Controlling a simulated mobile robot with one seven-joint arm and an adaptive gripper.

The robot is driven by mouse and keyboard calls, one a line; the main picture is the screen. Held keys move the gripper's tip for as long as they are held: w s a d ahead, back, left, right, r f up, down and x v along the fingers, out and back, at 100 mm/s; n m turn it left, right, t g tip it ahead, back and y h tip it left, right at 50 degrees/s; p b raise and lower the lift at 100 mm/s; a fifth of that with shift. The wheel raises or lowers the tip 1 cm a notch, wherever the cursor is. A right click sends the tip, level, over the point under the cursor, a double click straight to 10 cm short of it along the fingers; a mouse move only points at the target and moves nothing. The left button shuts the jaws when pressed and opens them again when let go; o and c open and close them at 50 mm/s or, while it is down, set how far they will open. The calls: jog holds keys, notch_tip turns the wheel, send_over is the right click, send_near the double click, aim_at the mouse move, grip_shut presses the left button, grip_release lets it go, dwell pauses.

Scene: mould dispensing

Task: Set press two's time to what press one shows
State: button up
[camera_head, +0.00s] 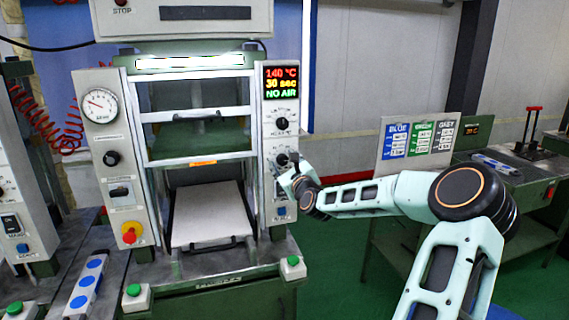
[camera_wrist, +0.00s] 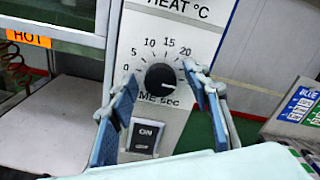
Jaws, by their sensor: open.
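The press (camera_head: 245,180) in front of me has a lit display (camera_head: 282,82) reading 140 °C, 30 sec, NO AIR. Below it are a heat knob (camera_head: 282,123) and a time knob (camera_head: 282,159). In the wrist view the black time knob (camera_wrist: 160,79) sits on a dial marked 0 to 20 and beyond. Its pale mark points right, past 20; the exact value is unclear. My gripper (camera_head: 286,172) is open at the panel, its blue-padded fingers on either side of the time knob, apart from it. No press number is legible.
A black ON switch (camera_wrist: 145,137) lies just below the knob. An orange HOT label (camera_wrist: 28,38) marks the press. Another press panel (camera_head: 20,200) is cut off at left. Right are a BLUE/GREEN/GREY card (camera_head: 420,139) and a small display (camera_head: 471,126), its digits hard to read.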

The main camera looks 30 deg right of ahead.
jog(key=shift+s, duration=0.15)
jog(key=v, duration=1.1)
jog(key=shift+s+a, duration=0.2)
jog(key=shift+s, duration=0.15)
jog(key=shift+f, duration=0.1)
